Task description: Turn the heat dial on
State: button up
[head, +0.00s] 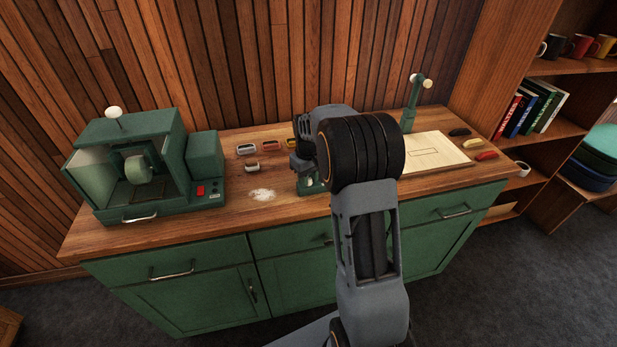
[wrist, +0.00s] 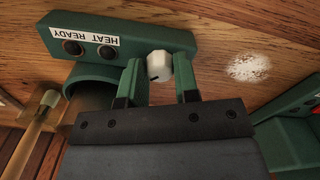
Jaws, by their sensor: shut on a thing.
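The heat dial (wrist: 158,66) is a small white knob with a dark mark, on the front of a green unit (wrist: 125,36). The unit carries a label (wrist: 84,36) reading HEAT READY, upside down in the wrist view, and two dark round spots. My gripper (wrist: 159,74) has one finger on each side of the dial and is shut on it. In the head view my arm hides the dial and most of the unit; a green part of the unit (head: 313,188) shows beside the arm on the wooden counter (head: 225,215).
A green machine (head: 130,150) with a red switch (head: 201,190) stands at the left. A pale powdery patch (head: 262,195) and small coloured holders (head: 246,149) lie left of my arm. At the right are a pale board (head: 435,150) and a green stand (head: 409,118).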

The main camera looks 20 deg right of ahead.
jog(key=m, duration=0.5)
jog(key=shift+m, duration=0.3)
jog(key=m, duration=0.4)
jog(key=shift+m, duration=0.6)
jog(key=o, duration=0.6)
jog(key=shift+o, duration=0.2)
notch_tip(320, 180, up, 14)
jog(key=shift+f, duration=0.1)
dwell(0.4)
